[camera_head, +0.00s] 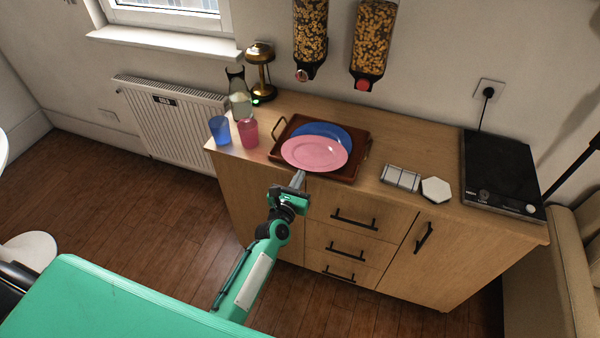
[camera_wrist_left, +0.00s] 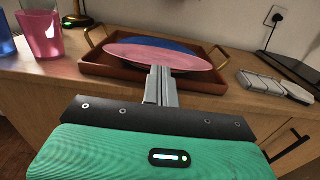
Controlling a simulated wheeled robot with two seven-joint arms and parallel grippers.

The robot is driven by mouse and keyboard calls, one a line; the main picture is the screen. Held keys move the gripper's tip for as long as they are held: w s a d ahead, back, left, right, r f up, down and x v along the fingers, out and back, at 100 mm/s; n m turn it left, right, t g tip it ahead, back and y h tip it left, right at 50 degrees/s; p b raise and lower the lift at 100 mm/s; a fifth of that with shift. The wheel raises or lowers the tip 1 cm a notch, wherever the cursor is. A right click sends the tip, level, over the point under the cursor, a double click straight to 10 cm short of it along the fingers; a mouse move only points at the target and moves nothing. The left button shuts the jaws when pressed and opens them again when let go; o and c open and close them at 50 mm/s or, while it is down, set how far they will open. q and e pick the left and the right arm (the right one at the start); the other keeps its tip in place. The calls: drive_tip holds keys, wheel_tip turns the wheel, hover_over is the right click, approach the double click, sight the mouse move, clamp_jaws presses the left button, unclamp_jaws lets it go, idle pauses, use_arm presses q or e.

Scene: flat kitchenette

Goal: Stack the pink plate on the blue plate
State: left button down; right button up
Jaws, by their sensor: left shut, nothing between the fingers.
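The pink plate (camera_head: 314,153) lies in the brown tray on top of the blue plate (camera_head: 334,132), shifted toward the front so the blue plate's back rim shows. In the left wrist view the pink plate (camera_wrist_left: 150,54) covers most of the blue plate (camera_wrist_left: 165,43). My left gripper (camera_head: 298,178) is shut and empty at the front edge of the counter, just before the pink plate. In the left wrist view its fingers (camera_wrist_left: 160,78) are together and overlap the plate's near rim; I cannot tell whether they touch it. My right gripper is not in view.
The brown tray (camera_head: 352,172) with raised handles stands on the wooden counter (camera_head: 395,157). A blue cup (camera_head: 220,130), a pink cup (camera_head: 248,132), a carafe (camera_head: 238,97) and a brass lamp (camera_head: 260,72) stand left. White pieces (camera_head: 400,178) and a black hob (camera_head: 500,170) are right.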

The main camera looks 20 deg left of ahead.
sight(309, 163)
use_arm(q)
drive_tip(key=shift+w, duration=0.7)
drive_tip(key=w+b, duration=0.1)
drive_tip(key=w, duration=0.2)
drive_tip(key=w+b, duration=0.2)
drive_tip(key=w, duration=0.1)
drive_tip(key=shift+w+d+f, duration=0.15)
drive_tip(key=shift+w, duration=0.8)
drive_tip(key=shift+s+d, duration=0.1)
drive_tip(key=shift+s, duration=0.05)
